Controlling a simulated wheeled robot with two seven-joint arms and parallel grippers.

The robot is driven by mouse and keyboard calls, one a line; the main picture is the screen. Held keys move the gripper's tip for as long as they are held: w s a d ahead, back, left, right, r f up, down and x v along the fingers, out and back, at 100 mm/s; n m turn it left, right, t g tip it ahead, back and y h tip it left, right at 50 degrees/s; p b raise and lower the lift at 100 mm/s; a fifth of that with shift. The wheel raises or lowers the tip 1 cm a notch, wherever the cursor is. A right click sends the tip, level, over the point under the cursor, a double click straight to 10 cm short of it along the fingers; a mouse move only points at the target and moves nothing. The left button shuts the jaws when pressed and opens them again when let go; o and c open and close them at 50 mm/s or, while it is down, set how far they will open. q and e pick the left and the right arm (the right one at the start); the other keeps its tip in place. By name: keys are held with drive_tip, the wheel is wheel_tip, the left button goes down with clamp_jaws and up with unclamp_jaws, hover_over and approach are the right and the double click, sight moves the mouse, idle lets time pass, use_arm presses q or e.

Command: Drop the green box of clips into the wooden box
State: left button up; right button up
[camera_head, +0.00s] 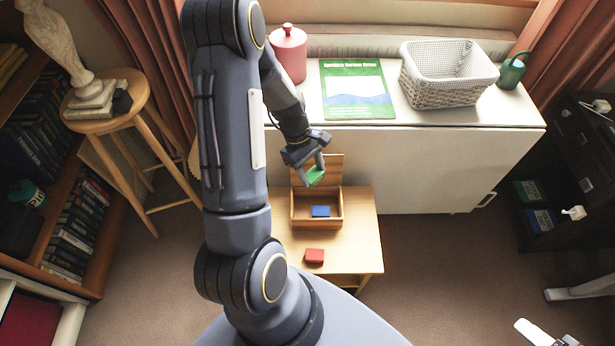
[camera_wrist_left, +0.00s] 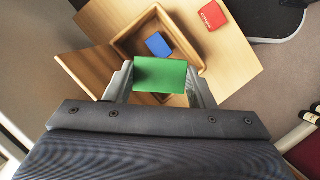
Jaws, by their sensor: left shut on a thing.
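The green box of clips (camera_head: 315,176) is held between the fingers of my left gripper (camera_head: 312,170), above the back part of the wooden box. In the left wrist view the green box (camera_wrist_left: 160,75) sits between the two fingertips, covering part of the wooden box (camera_wrist_left: 125,42). The wooden box (camera_head: 300,224) stands on a small wooden table with its lid (camera_head: 326,163) open at the back. A blue box (camera_head: 320,211) lies inside it. My right gripper does not show clearly in either view.
A red box (camera_head: 314,256) lies on the small table (camera_head: 357,232) in front of the wooden box. Behind stands a white cabinet (camera_head: 420,175) bearing a white basket (camera_head: 445,90), a green booklet (camera_head: 357,88) and a pink canister (camera_head: 288,55). A wooden stool (camera_head: 135,85) stands at left.

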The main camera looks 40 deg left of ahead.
use_arm(q)
wheel_tip(320, 180, down, 6)
drive_tip(key=b, duration=0.4)
drive_tip(key=shift+r, duration=0.15)
drive_tip(key=o, duration=1)
drive_tip(key=shift+o, duration=0.2)
drive_tip(key=v, duration=0.7)
drive_tip(key=shift+r+p, duration=0.45)
drive_tip(key=shift+a, duration=0.1)
